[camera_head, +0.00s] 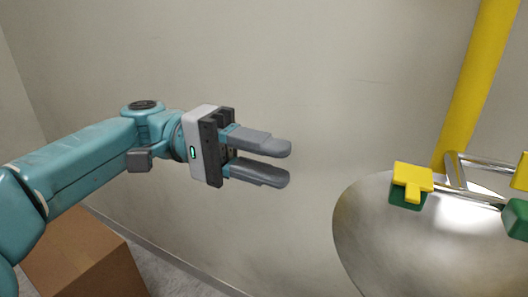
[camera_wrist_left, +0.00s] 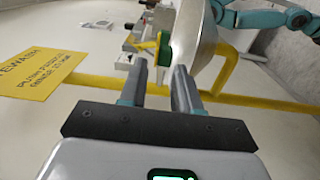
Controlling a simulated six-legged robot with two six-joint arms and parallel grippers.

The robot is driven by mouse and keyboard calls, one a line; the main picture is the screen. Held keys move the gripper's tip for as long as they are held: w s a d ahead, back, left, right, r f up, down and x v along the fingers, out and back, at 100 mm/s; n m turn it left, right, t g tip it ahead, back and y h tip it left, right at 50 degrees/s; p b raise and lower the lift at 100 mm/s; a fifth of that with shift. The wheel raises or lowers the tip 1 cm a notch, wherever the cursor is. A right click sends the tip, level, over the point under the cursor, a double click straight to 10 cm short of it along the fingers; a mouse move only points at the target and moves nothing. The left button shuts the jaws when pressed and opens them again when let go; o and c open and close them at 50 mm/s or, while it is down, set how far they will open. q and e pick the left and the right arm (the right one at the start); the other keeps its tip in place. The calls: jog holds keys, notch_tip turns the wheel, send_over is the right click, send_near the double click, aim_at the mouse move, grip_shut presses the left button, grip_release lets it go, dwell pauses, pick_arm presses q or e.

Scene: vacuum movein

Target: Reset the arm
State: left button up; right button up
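My left gripper (camera_head: 287,164) reaches in from the left in the head view, in front of the bare wall. Its two grey fingers are parallel with a gap between them and nothing held. In the left wrist view the fingers (camera_wrist_left: 160,72) also stand apart and empty. My teal left arm (camera_head: 90,157) is stretched out toward the right. Part of a teal arm (camera_wrist_left: 270,20) shows at the top right of the left wrist view. I cannot make out my right gripper in either view.
A steel bowl (camera_head: 400,250) with yellow-and-green fittings (camera_head: 410,185) and a yellow pipe (camera_head: 475,90) stands right of the gripper. A cardboard box (camera_head: 85,262) is at lower left. A yellow sign (camera_wrist_left: 42,72) shows left in the wrist view.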

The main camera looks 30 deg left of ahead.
pick_arm(q)
jog(key=shift+a, duration=0.15)
dwell(0.3)
jog(key=w+d+f+n+t+y, duration=0.1)
jog(key=w+f+n, duration=0.25)
jog(key=f, duration=0.35)
jog(key=w+d+f+n+t+y, duration=0.1)
jog(key=w+f+n+y, duration=0.1)
jog(key=w+f, duration=0.35)
notch_tip(320, 180, down, 22)
jog(key=n+y, duration=0.2)
jog(key=y, duration=0.3)
jog(key=s+d+f+m+g+y, duration=0.1)
jog(key=s+f+m+y, duration=0.1)
jog(key=s+f, duration=0.6)
jog(key=s+f+m+y, duration=0.1)
jog(key=s+f+y, duration=0.15)
jog(key=f, duration=0.85)
jog(key=s+d+f+m+g+y, duration=0.1)
jog(key=s+f+m+y, duration=0.1)
jog(key=s+f, duration=0.6)
notch_tip(320, 180, up, 19)
jog(key=w+p, duration=0.1)
jog(key=p, duration=2)
jog(key=shift+w, duration=0.15)
jog(key=shift+d+r+h, duration=0.1)
jog(key=shift+h, duration=0.15)
